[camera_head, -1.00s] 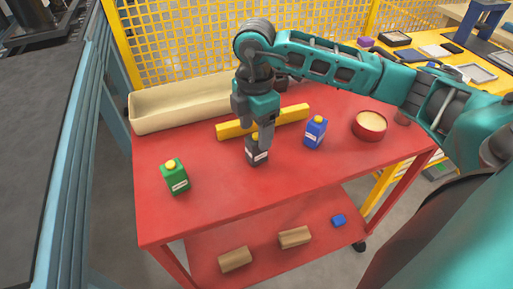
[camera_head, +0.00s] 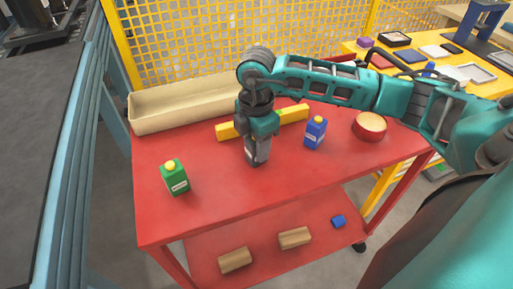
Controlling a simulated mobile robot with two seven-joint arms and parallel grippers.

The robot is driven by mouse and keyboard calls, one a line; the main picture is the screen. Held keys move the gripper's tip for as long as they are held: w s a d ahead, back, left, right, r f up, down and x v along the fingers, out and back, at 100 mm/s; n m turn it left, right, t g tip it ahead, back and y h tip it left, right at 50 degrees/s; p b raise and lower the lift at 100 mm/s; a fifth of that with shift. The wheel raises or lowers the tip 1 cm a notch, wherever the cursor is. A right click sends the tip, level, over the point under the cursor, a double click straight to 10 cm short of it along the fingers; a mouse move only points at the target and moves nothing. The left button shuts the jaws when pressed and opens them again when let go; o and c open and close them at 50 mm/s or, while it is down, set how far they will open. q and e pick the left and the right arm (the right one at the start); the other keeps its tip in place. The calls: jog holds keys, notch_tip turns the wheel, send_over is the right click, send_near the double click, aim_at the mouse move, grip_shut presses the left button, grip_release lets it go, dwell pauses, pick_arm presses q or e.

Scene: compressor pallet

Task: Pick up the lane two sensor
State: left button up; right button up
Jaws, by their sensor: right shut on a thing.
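Three small sensor blocks with yellow knobs or dark bodies stand on the red cart top. The dark grey sensor (camera_head: 257,158) is in the middle, with a white label on its front. My right gripper (camera_head: 257,145) comes down from above and is shut on the dark grey sensor, hiding its top. Whether the sensor is clear of the cart top I cannot tell. A green sensor (camera_head: 175,178) stands at the left and a blue sensor (camera_head: 316,133) at the right, both upright. I cannot read which label says lane two. My left gripper is not in view.
A yellow bar (camera_head: 293,115) lies behind the sensors. A long beige tray (camera_head: 180,110) stands at the back left and a round red bowl (camera_head: 370,126) at the right.

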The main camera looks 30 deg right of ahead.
jog(key=c, duration=0.4)
jog(key=shift+r, duration=0.1)
